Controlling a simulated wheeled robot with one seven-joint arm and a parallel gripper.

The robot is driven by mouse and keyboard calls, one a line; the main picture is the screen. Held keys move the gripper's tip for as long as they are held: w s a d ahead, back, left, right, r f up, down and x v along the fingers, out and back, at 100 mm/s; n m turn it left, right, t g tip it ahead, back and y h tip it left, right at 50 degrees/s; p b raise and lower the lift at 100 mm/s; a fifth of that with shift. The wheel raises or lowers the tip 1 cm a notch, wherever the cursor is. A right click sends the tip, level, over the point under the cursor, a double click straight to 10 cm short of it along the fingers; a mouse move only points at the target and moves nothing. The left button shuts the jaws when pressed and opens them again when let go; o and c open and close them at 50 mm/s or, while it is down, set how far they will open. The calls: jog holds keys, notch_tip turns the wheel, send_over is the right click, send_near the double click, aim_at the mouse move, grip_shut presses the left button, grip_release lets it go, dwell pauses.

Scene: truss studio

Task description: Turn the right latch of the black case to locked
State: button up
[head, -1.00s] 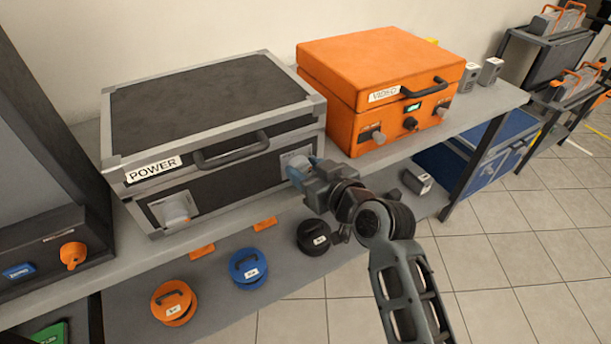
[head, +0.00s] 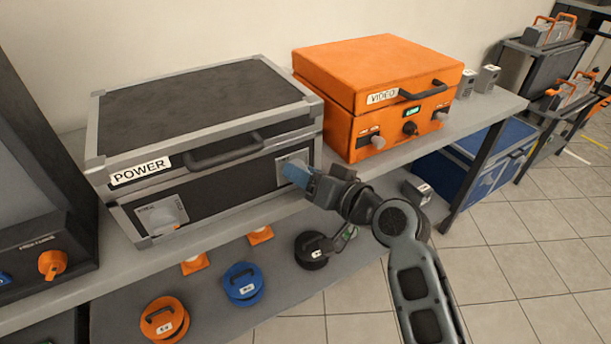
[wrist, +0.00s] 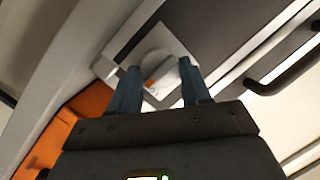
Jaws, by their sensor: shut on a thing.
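The black case (head: 205,110) with grey metal edges and a POWER label stands on the shelf at the left, lid down. Its left latch (head: 168,214) is a grey knob on a light plate. Its right latch (wrist: 155,66) is a grey knob with an orange mark, on a light square plate in the wrist view. My gripper (head: 291,171) is at the case's right front, its blue fingers shut on the right latch. In the wrist view my gripper (wrist: 158,84) has a finger on each side of the knob. In the head view the fingers hide most of this latch.
An orange VIDEO case (head: 380,85) with knobs stands close on the right. Small grey boxes (head: 487,78) stand beyond it. Reels, orange (head: 163,322), blue (head: 243,285) and black (head: 312,252), lie on the lower shelf. A dark unit (head: 40,235) is at far left.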

dwell(0.3)
jog(key=o, duration=1)
jog(key=shift+o, duration=0.2)
jog(key=v, duration=0.7)
jog(key=shift+s+d, duration=0.3)
